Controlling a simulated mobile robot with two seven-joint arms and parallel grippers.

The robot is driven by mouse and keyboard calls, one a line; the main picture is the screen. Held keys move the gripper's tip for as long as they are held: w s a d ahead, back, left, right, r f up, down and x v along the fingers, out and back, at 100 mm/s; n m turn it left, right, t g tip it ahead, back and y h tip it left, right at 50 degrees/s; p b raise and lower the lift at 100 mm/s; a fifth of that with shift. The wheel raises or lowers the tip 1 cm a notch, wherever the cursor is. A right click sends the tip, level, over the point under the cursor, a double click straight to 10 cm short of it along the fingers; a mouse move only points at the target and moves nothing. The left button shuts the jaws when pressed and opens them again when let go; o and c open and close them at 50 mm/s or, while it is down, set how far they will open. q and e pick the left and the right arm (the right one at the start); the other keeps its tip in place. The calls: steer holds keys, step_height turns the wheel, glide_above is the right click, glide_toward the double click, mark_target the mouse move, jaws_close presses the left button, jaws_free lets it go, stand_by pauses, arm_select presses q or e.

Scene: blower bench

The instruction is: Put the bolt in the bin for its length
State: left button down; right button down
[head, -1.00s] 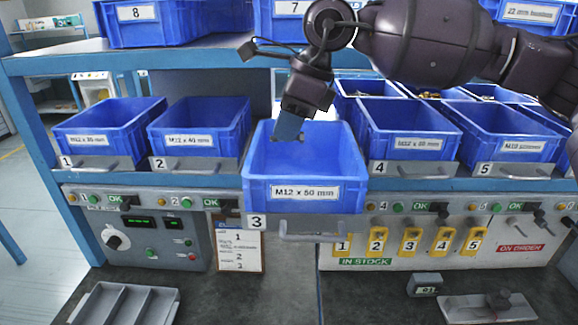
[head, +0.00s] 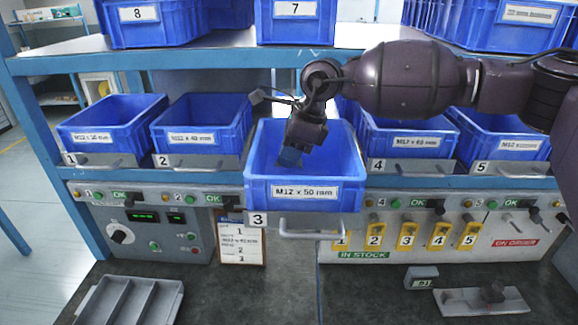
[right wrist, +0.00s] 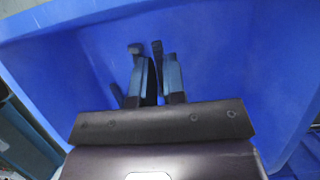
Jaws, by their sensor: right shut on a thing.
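My right gripper (head: 289,158) reaches down into the blue bin 3 (head: 258,150), labelled M12 x 50 mm. Its blue fingers also show in the right wrist view (right wrist: 156,80), close together over the blue bin floor. They are shut on the bolt (right wrist: 152,82), of which only a dark sliver shows between them; its length cannot be read. In the head view the bolt is hidden at the fingertips. Bin 3 stands forward of the bins beside it. My left gripper is not in view.
Bin 1 (head: 88,112) and bin 2 (head: 180,118) stand to the left, bin 4 (head: 440,150) and bin 5 (head: 480,150) to the right. A shelf (head: 210,58) with more bins is above. A grey divided tray (head: 130,303) lies on the bench below.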

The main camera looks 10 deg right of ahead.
step_height(320, 180, down, 3)
steer(key=shift+r+p, duration=0.1)
steer(key=shift+p, duration=0.2)
steer(key=shift+f, duration=0.25)
steer(key=shift+f, duration=0.2)
steer(key=c, duration=1.5)
jaws_free()
steer(key=shift+o, duration=0.2)
steer(key=shift+r, duration=0.1)
